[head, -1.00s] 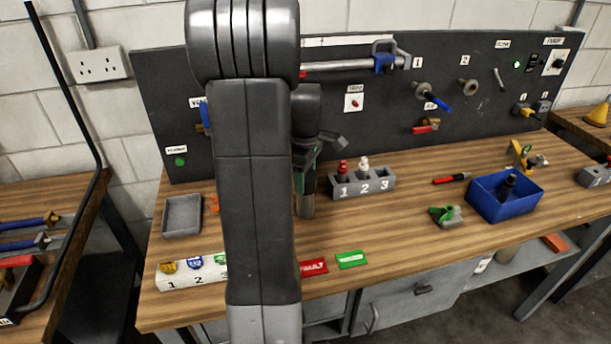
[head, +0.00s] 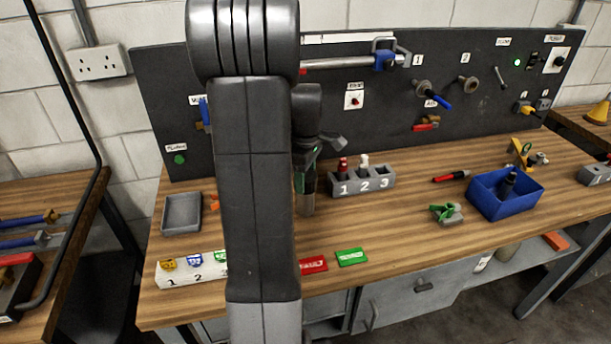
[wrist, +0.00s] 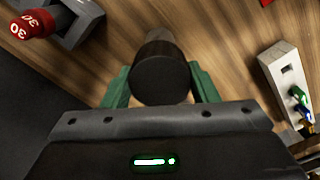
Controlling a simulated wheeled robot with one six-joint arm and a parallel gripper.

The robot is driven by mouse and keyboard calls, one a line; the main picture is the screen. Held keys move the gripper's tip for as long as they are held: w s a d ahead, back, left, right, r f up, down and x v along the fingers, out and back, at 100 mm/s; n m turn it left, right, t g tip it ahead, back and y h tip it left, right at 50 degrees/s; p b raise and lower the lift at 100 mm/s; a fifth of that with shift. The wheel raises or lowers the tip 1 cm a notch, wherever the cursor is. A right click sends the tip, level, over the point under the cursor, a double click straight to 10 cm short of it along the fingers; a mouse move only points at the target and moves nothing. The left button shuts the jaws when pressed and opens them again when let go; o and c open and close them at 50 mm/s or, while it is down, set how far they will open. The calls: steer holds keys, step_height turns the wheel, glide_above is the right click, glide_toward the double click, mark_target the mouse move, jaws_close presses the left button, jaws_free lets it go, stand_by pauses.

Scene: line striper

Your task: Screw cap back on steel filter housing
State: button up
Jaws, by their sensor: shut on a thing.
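The steel filter housing (head: 307,203) stands upright on the bench, partly hidden behind my arm in the head view. In the wrist view, the dark round cap (wrist: 161,82) is at the near end of the housing, with a little of the grey housing body (wrist: 160,40) showing beyond it. My gripper (wrist: 160,74) is shut on the cap, one green finger on each side. My gripper also shows at the top of the housing in the head view (head: 311,162). I cannot tell how the cap sits on the thread.
A grey block numbered 1 2 3 (head: 362,182) with red and white bottles stands just right of the housing. A grey tray (head: 181,214) and a white numbered block (head: 190,272) are left. Red (head: 313,266) and green (head: 351,257) tags lie in front. A blue bin (head: 505,196) stands right.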

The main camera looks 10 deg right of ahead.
steer(key=shift+f, duration=0.1)
steer(key=o, duration=1)
steer(key=shift+c, duration=0.5)
